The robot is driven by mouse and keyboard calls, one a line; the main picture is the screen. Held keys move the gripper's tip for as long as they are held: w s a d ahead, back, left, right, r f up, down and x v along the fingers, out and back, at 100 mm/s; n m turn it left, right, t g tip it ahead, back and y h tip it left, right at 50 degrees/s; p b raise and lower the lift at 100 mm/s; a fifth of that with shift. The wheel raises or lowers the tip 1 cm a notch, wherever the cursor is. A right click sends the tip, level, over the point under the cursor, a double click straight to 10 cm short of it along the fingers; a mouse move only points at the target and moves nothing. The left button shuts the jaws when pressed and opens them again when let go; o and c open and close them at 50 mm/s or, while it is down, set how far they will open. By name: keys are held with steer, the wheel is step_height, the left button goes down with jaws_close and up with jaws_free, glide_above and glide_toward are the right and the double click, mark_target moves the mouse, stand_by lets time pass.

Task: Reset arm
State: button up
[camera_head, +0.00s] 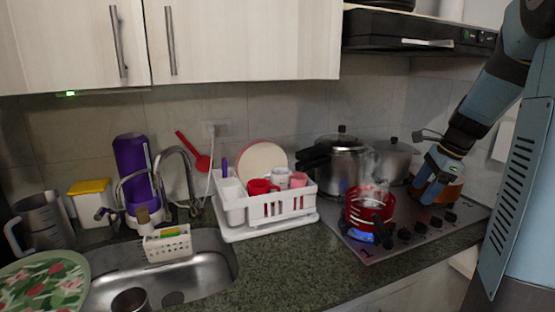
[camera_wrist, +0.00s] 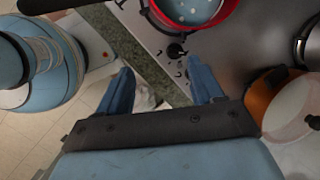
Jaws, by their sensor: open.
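My gripper (camera_head: 428,192) hangs from my blue arm at the right of the head view, over the right side of the cooktop and in front of an orange pot (camera_head: 451,189). In the wrist view my gripper (camera_wrist: 160,74) shows its two blue fingers spread wide apart with nothing between them. Beyond the fingers are the counter edge and the cooktop. The orange pot also shows at the right of the wrist view (camera_wrist: 262,97), apart from the fingers.
A steaming red pot (camera_head: 370,214) stands on the front of the cooktop (camera_head: 397,252). Tall metal pots (camera_head: 342,168) stand behind it. A white dish rack (camera_head: 268,212) and sink (camera_head: 190,275) are left. The range hood (camera_head: 420,36) hangs above. The counter front is clear.

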steer(key=s+a+r+n+t+h, duration=0.1)
steer(key=s+a+r+n, duration=0.2)
steer(key=s+a+n, duration=0.5)
steer(key=s+a+r+n+t+h, duration=0.2)
steer(key=s+a+r+n, duration=0.1)
steer(key=s+a+n, duration=0.6)
steer(key=s+n, duration=0.3)
steer(key=shift+s, duration=0.4)
